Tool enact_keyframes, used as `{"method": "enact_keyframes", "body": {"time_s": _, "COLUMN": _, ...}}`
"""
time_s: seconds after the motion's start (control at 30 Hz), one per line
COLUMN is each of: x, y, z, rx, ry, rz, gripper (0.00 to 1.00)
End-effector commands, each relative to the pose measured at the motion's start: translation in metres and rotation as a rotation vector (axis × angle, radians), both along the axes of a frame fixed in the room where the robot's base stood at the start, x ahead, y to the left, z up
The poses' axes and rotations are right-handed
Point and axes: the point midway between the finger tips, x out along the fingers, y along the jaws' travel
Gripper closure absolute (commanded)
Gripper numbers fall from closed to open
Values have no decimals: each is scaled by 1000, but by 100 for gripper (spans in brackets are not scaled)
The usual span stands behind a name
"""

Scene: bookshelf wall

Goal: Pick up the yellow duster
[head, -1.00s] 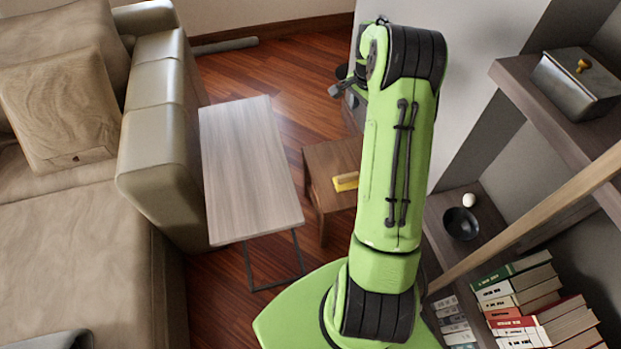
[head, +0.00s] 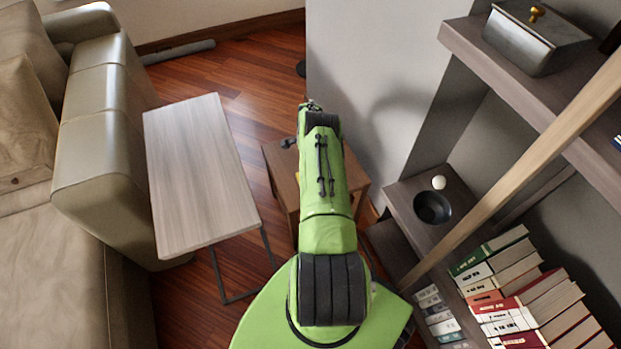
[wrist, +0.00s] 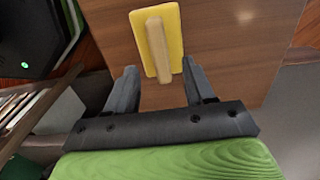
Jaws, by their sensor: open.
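The yellow duster (wrist: 170,28) lies on a small brown wooden table (wrist: 225,60) in the wrist view, with its pale wooden handle on top. My gripper (wrist: 158,78) is open in the wrist view, and its two dark fingers point toward the duster. In the head view the small brown table (head: 283,165) is partly hidden behind my arm. The duster is mostly hidden there, with at most a sliver of yellow at my arm's left edge.
A light wooden side table (head: 200,175) stands left of the small table, beside the sofa (head: 110,130). At the right are shelves with a black bowl (head: 432,207), a white ball (head: 438,182), several books (head: 530,310) and a metal box (head: 535,40). A slanted wooden pole (head: 520,170) crosses before them.

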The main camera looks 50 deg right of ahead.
Motion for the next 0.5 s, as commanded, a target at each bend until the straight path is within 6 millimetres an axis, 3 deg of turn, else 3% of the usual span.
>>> {"method": "enact_keyframes", "body": {"time_s": 0.3, "x": 1, "y": 2, "z": -53, "rx": 0, "ry": 0, "rz": 2, "gripper": 47}}
{"method": "enact_keyframes", "body": {"time_s": 0.5, "x": 1, "y": 1, "z": -56, "rx": 0, "ry": -1, "rz": 2, "gripper": 47}}
